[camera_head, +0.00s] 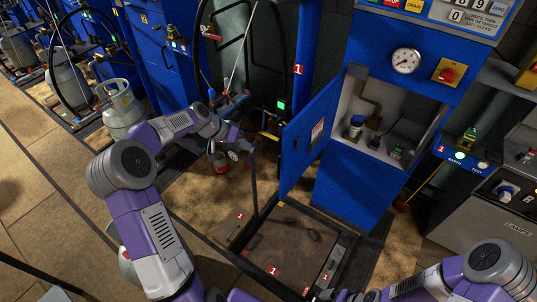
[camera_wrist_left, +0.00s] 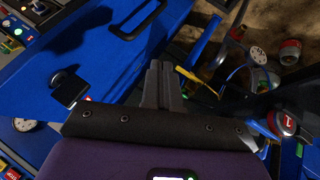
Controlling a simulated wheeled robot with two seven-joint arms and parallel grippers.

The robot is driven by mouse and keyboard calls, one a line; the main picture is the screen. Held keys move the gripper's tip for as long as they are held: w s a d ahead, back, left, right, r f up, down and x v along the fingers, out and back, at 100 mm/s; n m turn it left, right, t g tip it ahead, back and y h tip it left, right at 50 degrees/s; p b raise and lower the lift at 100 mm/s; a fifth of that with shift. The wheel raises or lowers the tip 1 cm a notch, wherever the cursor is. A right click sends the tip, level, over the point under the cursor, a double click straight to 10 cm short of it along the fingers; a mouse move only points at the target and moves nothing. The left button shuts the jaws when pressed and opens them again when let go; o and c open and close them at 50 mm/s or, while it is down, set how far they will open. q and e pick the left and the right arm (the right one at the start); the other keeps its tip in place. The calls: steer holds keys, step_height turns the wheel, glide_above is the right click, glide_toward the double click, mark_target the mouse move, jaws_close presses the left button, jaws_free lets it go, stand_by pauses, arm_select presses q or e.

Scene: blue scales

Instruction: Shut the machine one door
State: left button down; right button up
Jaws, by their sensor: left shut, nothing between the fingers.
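The blue door (camera_head: 311,135) of machine one stands open in the head view, swung out to the left of the blue cabinet (camera_head: 352,185).
A scale platform (camera_head: 300,240) with a raised frame lies on the floor before the cabinet. A grey gas cylinder (camera_head: 120,108) stands at the left. A grey machine (camera_head: 480,220) stands at the right. A red-topped canister (camera_head: 220,160) sits near my left gripper.

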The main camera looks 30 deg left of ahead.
arm_select(q)
steer(key=w+d+f+b, duration=0.3)
steer(key=w+d+f, duration=0.2)
steer(key=d+f, duration=0.1)
steer(key=shift+w+d+f, duration=0.15)
steer(key=shift+d+f, duration=0.05)
steer(key=shift+d, duration=0.6)
